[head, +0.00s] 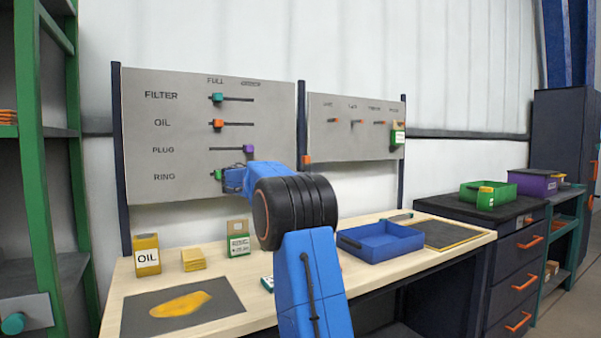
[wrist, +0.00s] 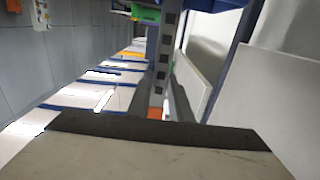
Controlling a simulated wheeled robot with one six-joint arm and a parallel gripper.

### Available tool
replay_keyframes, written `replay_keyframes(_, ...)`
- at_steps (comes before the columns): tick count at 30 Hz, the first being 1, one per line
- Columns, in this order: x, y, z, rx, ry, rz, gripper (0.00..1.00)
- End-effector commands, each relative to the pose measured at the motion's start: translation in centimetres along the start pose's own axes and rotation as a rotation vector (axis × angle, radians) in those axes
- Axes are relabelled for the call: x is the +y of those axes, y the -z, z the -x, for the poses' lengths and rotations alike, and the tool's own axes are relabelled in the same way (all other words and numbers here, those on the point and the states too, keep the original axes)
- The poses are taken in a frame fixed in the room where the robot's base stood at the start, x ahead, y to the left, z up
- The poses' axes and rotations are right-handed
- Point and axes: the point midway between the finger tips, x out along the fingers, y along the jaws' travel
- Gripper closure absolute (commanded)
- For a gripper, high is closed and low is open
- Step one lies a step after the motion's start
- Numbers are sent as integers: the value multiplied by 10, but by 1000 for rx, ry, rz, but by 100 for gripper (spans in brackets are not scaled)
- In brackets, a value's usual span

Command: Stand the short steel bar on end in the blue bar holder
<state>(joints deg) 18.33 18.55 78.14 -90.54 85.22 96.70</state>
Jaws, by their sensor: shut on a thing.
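I cannot make out the short steel bar in either view. I see no blue bar holder that I can name for certain; a low blue tray (head: 381,243) stands on the right half of the bench. My arm reaches forward over the bench to the left grey board. My gripper (head: 223,178) is at the RING row, at the small green slider knob (head: 217,174), and appears shut on it. The finger details are small and partly hidden by my blue wrist. In the wrist view I cannot clearly make out the fingers.
The left board (head: 190,210) has several slider rows. A yellow OIL box (head: 147,255), yellow pads (head: 193,260) and a green-white carton (head: 238,238) stand below it. A dark mat (head: 185,305) lies in front. A green bin (head: 488,196) stands on the dark cabinet at right.

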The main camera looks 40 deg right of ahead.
Motion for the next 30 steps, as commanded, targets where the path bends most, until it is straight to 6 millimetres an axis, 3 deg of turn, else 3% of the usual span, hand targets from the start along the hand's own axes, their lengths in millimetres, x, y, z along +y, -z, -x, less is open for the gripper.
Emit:
replay_keyframes(12,0,-23,0,0,0,0,100)
replay_keyframes(26,0,-27,0,1,0,-1,100)
replay_keyframes(27,0,-27,0,1,0,-1,77)
replay_keyframes(30,0,-27,0,0,0,-1,60)
